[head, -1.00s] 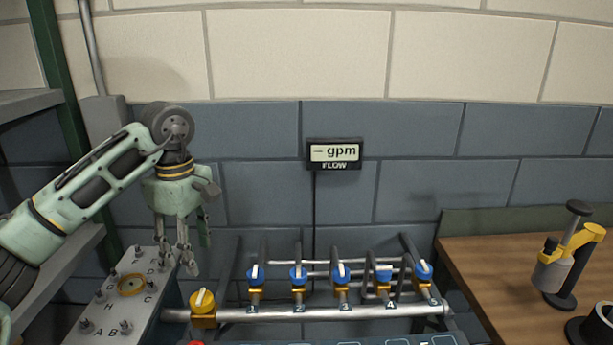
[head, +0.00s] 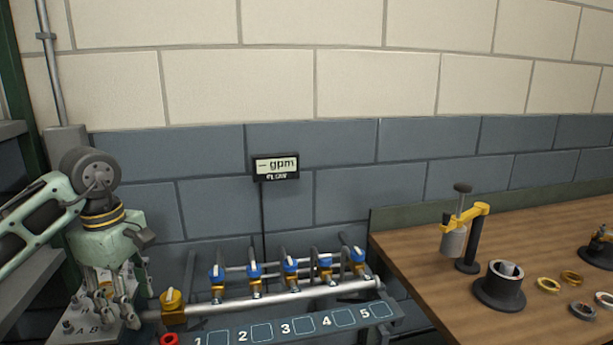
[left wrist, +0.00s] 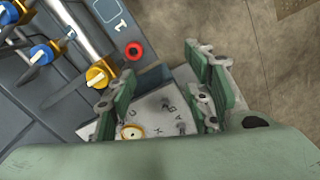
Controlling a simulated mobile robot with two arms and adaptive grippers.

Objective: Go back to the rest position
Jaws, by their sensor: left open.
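My left gripper (head: 112,312) is at the lower left of the head view, pointing down above a grey plate (head: 92,338) with lettered studs. In the left wrist view its two fingers (left wrist: 165,100) stand wide apart with nothing between them. The plate (left wrist: 165,105) shows below and between the fingers, with a brass ring (left wrist: 131,132) on it. I cannot tell from the head view how far the fingertips are from the studs. My right gripper is not in view.
A numbered panel (head: 265,333) lies in front. A wooden bench (head: 420,240) at right holds a yellow-armed stand (head: 472,240), a dark cup (head: 500,290) and loose rings (head: 549,285).

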